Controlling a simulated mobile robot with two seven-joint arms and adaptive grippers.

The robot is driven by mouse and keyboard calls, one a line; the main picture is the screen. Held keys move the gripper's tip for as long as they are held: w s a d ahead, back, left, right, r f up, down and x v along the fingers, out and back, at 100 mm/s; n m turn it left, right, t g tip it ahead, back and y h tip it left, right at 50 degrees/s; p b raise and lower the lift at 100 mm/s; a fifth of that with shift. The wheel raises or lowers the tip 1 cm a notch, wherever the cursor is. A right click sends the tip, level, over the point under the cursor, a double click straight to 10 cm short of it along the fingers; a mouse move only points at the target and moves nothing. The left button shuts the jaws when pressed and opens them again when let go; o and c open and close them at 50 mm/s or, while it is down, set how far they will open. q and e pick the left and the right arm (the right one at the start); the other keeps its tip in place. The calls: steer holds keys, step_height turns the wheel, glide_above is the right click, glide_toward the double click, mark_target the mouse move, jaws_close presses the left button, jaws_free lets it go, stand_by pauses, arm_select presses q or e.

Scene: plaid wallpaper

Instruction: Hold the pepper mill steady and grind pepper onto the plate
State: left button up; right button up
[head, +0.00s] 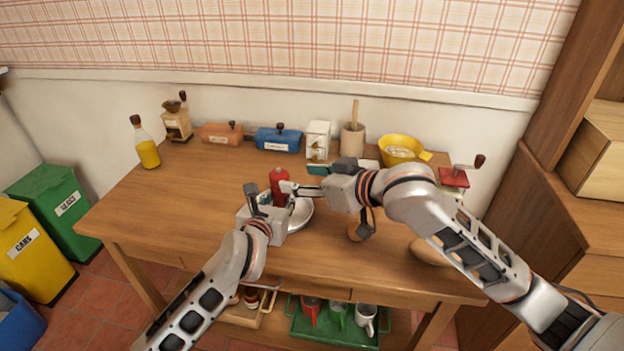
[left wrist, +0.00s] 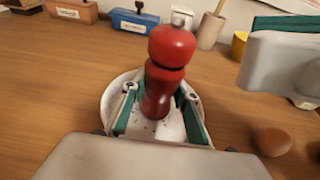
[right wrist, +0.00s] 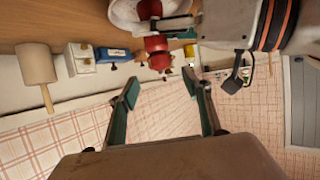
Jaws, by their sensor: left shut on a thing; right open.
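The red pepper mill (head: 279,178) stands upright over the white plate (head: 302,215). In the left wrist view the mill (left wrist: 172,48) has a silvery knob on its red top, and dark specks lie on the plate (left wrist: 112,105) around its foot. My left gripper (head: 272,199) is shut on the mill's lower body, with a green-padded finger on each side. My right gripper (head: 301,179) is open and empty, just right of the mill's upper part. In the right wrist view the mill (right wrist: 157,45) is beyond the open fingers, apart from them.
An oil bottle (head: 148,150), a coffee grinder (head: 177,122), an orange box (head: 221,133), a blue box (head: 278,139), a mortar (head: 352,138) and a yellow bowl (head: 401,149) line the back. A brown round thing (head: 354,232) lies right of the plate. The table's left part is clear.

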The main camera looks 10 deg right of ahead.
mark_target(283, 175)
steer(key=shift+v, duration=1.5)
steer(key=s+a+r+n+y, duration=0.1)
steer(key=a+n, duration=0.2)
steer(key=n, duration=0.6)
steer(key=a+r+n, duration=0.2)
steer(key=a+n, duration=0.1)
steer(key=n, duration=0.7)
steer(key=w+d+f+n, duration=0.2)
steer(key=d+f+n, duration=0.25)
steer(key=n, duration=1.25)
steer(key=shift+h, duration=0.4)
steer(key=x, duration=1)
steer(key=shift+w+d+r, duration=0.15)
steer(key=shift+w+r, duration=0.1)
steer(key=shift+r, duration=0.1)
